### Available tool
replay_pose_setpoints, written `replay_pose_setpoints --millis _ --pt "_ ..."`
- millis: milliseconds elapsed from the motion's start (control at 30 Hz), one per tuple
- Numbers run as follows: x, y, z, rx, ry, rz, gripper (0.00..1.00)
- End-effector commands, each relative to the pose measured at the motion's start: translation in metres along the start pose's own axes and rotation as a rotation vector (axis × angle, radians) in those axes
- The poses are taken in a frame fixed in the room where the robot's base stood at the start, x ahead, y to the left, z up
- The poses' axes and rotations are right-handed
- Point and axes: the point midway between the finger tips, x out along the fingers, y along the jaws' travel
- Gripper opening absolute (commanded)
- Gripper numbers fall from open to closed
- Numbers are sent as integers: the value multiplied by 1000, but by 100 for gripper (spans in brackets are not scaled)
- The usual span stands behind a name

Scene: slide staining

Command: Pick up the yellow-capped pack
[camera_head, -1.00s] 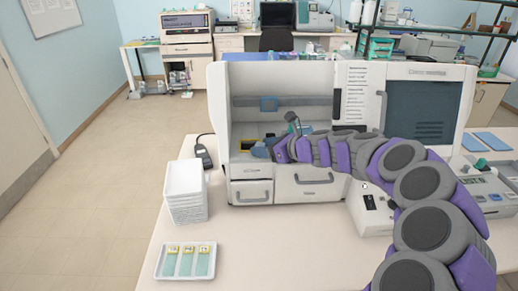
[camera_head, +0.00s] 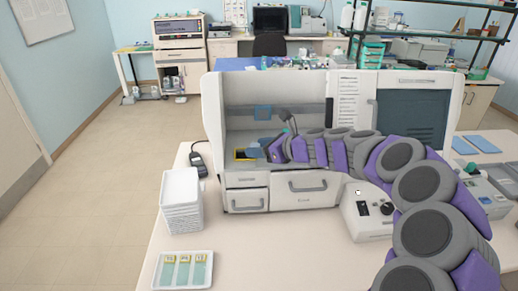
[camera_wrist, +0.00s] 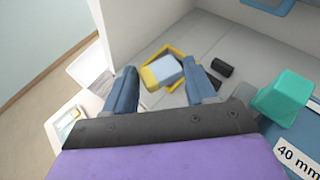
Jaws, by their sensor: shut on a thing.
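The yellow-capped pack (camera_wrist: 163,71) has a pale blue-white body and a yellow end. In the wrist view it sits between the two blue fingers of my gripper (camera_wrist: 160,72), which is shut on it. A yellow-edged dark frame (camera_wrist: 178,50) shows just behind and below the pack; the exact gap between them is hard to tell. In the head view my gripper (camera_head: 265,146) is inside the open bay of the white machine (camera_head: 215,120), near the yellow-edged frame (camera_head: 240,155). The pack cannot be made out clearly there.
Dark small cylinders (camera_wrist: 223,68) lie right of the pack, and a teal block (camera_wrist: 284,92) stands further right. Bay walls enclose the gripper. On the table are a white tray stack (camera_head: 180,200), a slide tray (camera_head: 183,284) and a dark handheld device (camera_head: 198,160).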

Motion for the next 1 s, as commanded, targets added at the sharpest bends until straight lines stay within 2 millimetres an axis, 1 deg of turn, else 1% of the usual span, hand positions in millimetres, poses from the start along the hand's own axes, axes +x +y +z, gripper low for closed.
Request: replay_pose_setpoints --millis 167,500,700,800,1000 --pt "-19 17 -4 4 -3 1 21" --pt "-68 63 -17 3 -3 3 21" --pt "-92 84 -25 1 -1 -2 21" --pt "-100 91 -28 2 -1 -2 21" --pt "-107 100 -31 2 0 1 21"
